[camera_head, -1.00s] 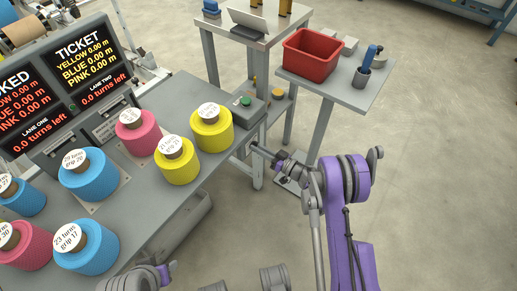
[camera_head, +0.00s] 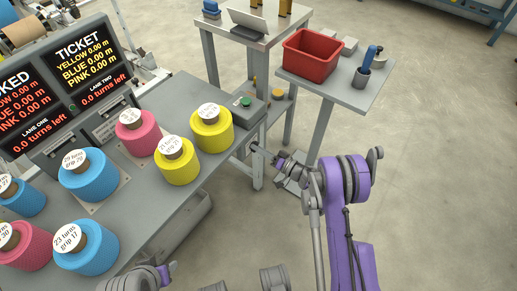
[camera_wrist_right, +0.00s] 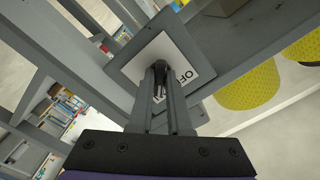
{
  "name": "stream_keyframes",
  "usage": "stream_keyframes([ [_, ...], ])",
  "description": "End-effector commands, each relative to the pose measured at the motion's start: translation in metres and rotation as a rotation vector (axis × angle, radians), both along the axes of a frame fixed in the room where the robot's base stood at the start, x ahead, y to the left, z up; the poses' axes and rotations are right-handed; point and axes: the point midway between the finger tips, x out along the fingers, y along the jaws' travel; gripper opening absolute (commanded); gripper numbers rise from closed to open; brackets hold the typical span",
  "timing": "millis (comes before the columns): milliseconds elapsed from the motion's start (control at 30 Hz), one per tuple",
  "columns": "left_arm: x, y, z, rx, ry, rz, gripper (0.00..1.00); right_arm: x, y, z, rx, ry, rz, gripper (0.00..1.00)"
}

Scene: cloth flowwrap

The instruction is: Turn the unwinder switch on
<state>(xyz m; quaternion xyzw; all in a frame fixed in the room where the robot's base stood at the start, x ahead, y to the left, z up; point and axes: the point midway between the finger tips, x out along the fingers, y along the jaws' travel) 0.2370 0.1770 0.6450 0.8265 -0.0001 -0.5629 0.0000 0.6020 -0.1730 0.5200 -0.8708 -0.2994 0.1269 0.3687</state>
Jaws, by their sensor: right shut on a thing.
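The unwinder switch has a square grey plate (camera_wrist_right: 122,75) with a white label (camera_wrist_right: 193,62) on the table's side, seen in the right wrist view. My right gripper (camera_wrist_right: 160,75) is shut on the small dark switch lever (camera_wrist_right: 160,88) in front of the label. The fingers hide most of the lever, so I cannot tell its exact position. In the head view my right gripper (camera_head: 258,151) reaches the table's right end.
Yellow spools (camera_head: 177,163), a pink spool (camera_head: 138,135) and blue spools (camera_head: 88,178) stand on the grey table (camera_head: 160,215). A side table (camera_head: 350,92) holds a red bin (camera_head: 312,56). Open floor lies to the right.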

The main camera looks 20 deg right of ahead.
Motion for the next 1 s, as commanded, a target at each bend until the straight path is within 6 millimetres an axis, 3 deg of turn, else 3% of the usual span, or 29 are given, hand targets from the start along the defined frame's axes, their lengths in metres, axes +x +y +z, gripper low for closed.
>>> stream_keyframes([
  [233,0.000,0.000,0.000,0.000,0.000,0.000,0.50,0.000,0.000,0.000,0.001,0.001,0.000,0.00],
  [267,0.000,0.000,0.000,0.000,0.000,0.000,0.50,0.000,0.000,0.000,0.001,0.001,0.000,0.20],
  [400,0.000,0.000,0.000,0.000,0.000,0.000,0.50,0.000,0.000,0.000,0.000,0.000,0.000,0.45],
  [767,0.000,0.000,0.001,0.000,0.000,0.000,0.50,-0.003,-0.003,0.000,0.000,-0.001,-0.001,0.46],
  [1000,-0.001,0.000,0.007,0.000,0.000,0.000,0.50,-0.033,-0.028,0.001,-0.002,-0.001,-0.004,0.46],
])
